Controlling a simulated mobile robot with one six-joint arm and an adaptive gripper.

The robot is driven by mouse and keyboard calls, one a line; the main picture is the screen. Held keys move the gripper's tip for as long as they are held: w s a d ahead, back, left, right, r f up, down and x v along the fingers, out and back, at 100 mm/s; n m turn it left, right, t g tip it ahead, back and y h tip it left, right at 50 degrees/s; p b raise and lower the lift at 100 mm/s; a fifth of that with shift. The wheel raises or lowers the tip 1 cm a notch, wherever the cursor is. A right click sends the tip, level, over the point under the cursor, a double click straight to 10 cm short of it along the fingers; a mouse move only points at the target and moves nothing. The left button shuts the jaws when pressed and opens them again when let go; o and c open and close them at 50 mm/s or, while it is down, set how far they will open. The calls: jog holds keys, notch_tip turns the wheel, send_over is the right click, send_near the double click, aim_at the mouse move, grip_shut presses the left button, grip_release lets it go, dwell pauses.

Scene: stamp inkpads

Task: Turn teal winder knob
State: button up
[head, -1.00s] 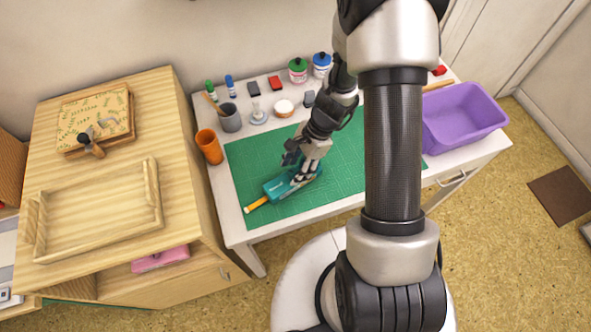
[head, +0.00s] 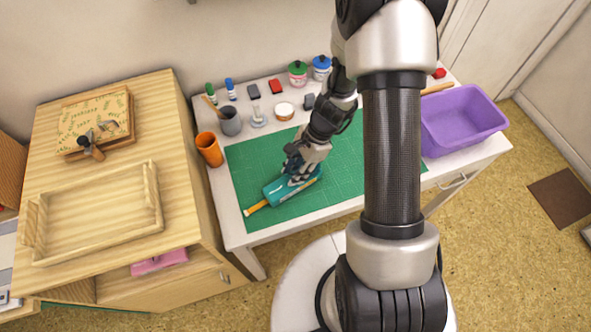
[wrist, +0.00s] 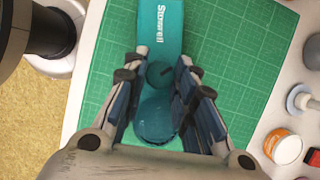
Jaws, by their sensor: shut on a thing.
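The teal winder (head: 276,193), a long body with white lettering, lies on the green cutting mat (head: 345,154); it also shows in the wrist view (wrist: 159,38). Its round teal knob (wrist: 160,74) has a dark mark on top. My gripper (wrist: 162,66) is over the winder with its fingers on both sides of the knob, shut on it. In the head view my gripper (head: 299,176) hides the knob and part of the body. A yellow-orange strip (head: 256,208) sticks out of the winder's left end.
Jars, small blocks and a stamp (head: 258,120) line the back. A purple bin (head: 463,122) stands right. A wooden cabinet with a tray (head: 95,250) is at left. The mat around the winder is clear.

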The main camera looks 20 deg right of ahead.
jog(key=shift+n+p, duration=0.3)
jog(key=shift+n, duration=0.1)
jog(key=shift+w+r+n+g+p, duration=0.1)
jog(key=shift+n+g+p, duration=0.45)
jog(key=shift+n, duration=0.35)
jog(key=shift+w+a+n+g+h+p, duration=0.1)
jog(key=shift+n+g+h+p, duration=0.4)
jog(key=shift+n, duration=1)
jog(key=o, duration=1.1)
jog(key=shift+c, duration=0.2)
jog(key=v, duration=1.1)
jog(key=shift+d+r, duration=0.3)
jog(key=shift+r, duration=0.05)
